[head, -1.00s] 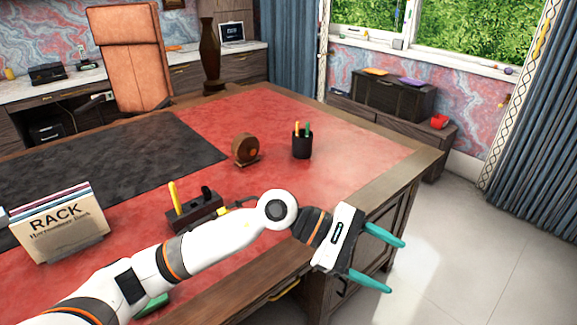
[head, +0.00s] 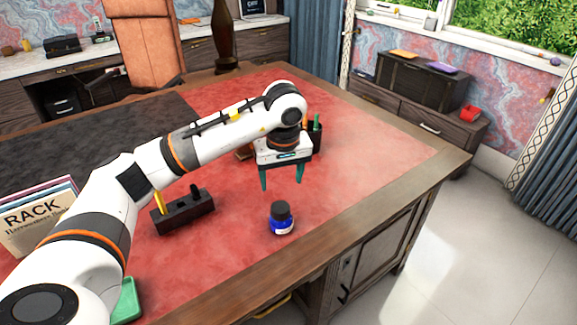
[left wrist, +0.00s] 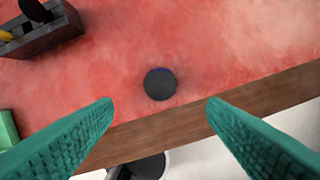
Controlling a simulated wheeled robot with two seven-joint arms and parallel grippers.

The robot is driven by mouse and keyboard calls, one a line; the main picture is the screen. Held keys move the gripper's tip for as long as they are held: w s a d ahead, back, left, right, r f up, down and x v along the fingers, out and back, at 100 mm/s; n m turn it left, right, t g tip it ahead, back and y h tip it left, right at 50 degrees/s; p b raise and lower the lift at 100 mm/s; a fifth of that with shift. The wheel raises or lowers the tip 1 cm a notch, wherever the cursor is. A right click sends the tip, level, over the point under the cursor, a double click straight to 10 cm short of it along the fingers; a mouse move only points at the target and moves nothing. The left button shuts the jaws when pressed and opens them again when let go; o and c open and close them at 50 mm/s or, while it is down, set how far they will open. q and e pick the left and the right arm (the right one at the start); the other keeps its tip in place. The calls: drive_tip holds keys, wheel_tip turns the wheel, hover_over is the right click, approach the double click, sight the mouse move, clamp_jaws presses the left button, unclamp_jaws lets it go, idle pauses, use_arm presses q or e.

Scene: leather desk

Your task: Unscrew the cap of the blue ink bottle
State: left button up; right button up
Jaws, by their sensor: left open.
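The blue ink bottle (head: 281,223) stands upright on the red leather desk top, near its front edge. Its black cap (head: 281,209) is on it. In the left wrist view the cap (left wrist: 160,84) shows from above, with a thin blue rim of the bottle behind it. My left gripper (head: 282,183) is open and empty, with teal fingers pointing down. It hangs above and behind the bottle in the head view, apart from it. In the left wrist view the cap lies beyond the fingertips, roughly midway between them. My right gripper is not in view.
A dark pen stand (head: 183,214) is left of the bottle. A pen cup (head: 315,138) stands partly hidden behind my left gripper. A green tray (head: 127,302) and the RACK file holder (head: 38,222) are at the left. The leather right of the bottle is clear.

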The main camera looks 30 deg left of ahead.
sight(280, 207)
use_arm(q)
wheel_tip(280, 207, down, 3)
drive_tip(key=shift+s+a+f, duration=0.1)
drive_tip(key=shift+a+f, duration=0.05)
drive_tip(key=shift+w+a+f+p, duration=0.1)
drive_tip(key=shift+w+f+p, duration=0.05)
drive_tip(key=shift+f, duration=0.35)
drive_tip(key=shift+w+f+p, duration=0.1)
drive_tip(key=shift+f+p, duration=0.05)
drive_tip(key=shift+f, duration=0.3)
drive_tip(key=f, duration=0.4)
drive_tip(key=shift+w+a, duration=0.2)
drive_tip(key=shift+w, duration=0.05)
drive_tip(key=shift+f, duration=0.3)
drive_tip(key=shift+a+f, duration=0.1)
drive_tip(key=shift+f, duration=0.2)
drive_tip(key=shift+w+f, duration=0.1)
drive_tip(key=c, duration=1)
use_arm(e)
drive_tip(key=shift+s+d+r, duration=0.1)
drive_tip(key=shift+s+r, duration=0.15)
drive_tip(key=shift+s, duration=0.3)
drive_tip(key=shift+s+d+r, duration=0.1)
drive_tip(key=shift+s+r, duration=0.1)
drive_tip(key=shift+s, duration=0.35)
